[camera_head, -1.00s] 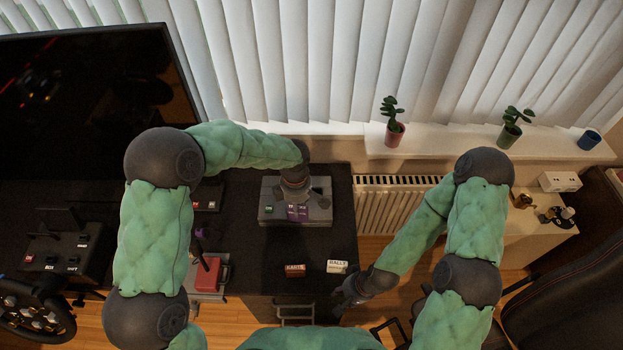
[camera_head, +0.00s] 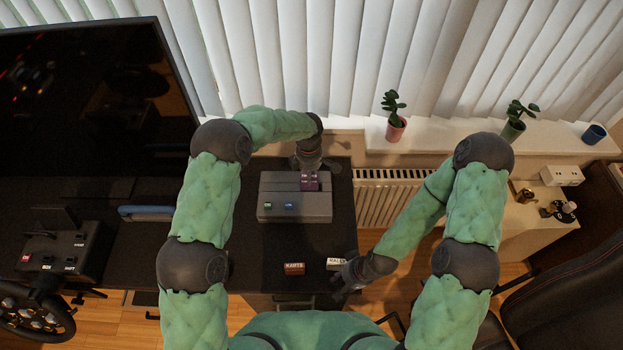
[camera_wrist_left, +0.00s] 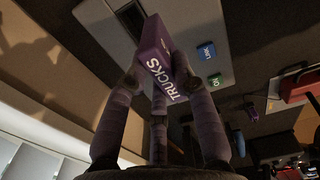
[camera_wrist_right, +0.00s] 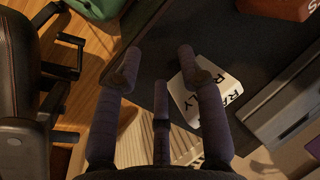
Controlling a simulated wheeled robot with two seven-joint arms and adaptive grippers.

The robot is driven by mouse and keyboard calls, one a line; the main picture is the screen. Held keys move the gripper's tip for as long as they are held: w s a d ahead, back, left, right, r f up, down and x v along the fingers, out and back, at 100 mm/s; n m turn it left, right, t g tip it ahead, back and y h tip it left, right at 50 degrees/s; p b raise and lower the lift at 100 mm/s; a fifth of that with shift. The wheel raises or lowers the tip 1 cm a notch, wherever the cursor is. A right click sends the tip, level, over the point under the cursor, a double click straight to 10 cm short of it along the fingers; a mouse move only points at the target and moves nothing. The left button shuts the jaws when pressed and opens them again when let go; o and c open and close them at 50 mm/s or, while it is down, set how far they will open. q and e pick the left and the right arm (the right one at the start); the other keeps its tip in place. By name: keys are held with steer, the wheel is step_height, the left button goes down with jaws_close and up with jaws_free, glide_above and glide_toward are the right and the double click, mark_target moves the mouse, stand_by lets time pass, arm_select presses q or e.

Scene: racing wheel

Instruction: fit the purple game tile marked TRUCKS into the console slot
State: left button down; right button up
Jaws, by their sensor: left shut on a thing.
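The purple TRUCKS tile (camera_head: 309,181) is held at the far right part of the grey console (camera_head: 278,209). In the left wrist view the tile (camera_wrist_left: 160,58) sits between the fingers, its white lettering facing the camera. My left gripper (camera_head: 309,168) is shut on it, and the console (camera_wrist_left: 228,55) shows behind it.
A red KARTS tile (camera_head: 294,268) lies on the dark desk (camera_head: 322,236) in front of the console. Blue (camera_head: 289,206) and green (camera_head: 267,205) buttons are on the console. A radiator (camera_head: 385,203) stands right of the desk. A monitor (camera_head: 95,100) stands at left.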

steer(key=shift+f, duration=0.15)
arm_select(q)
steer(key=shift+w+d+f, duration=0.15)
steer(key=shift+w+f, duration=0.4)
steer(key=shift+f, duration=0.65)
steer(key=shift+w+d+f, duration=0.1)
steer(key=shift+w+f, duration=0.45)
steer(key=shift+f, duration=0.6)
steer(key=shift+w+d+f, duration=0.15)
steer(key=shift+w+f, duration=0.4)
steer(key=shift+f, duration=0.65)
arm_select(e)
steer(key=shift+f, duration=0.1)
arm_select(q)
steer(key=shift+f+b, duration=0.15)
steer(key=shift+b, duration=0.25)
arm_select(e)
steer(key=shift+f, duration=0.2)
arm_select(q)
steer(key=c, duration=1)
jaws_free()
arm_select(e)
steer(key=shift+r, duration=0.1)
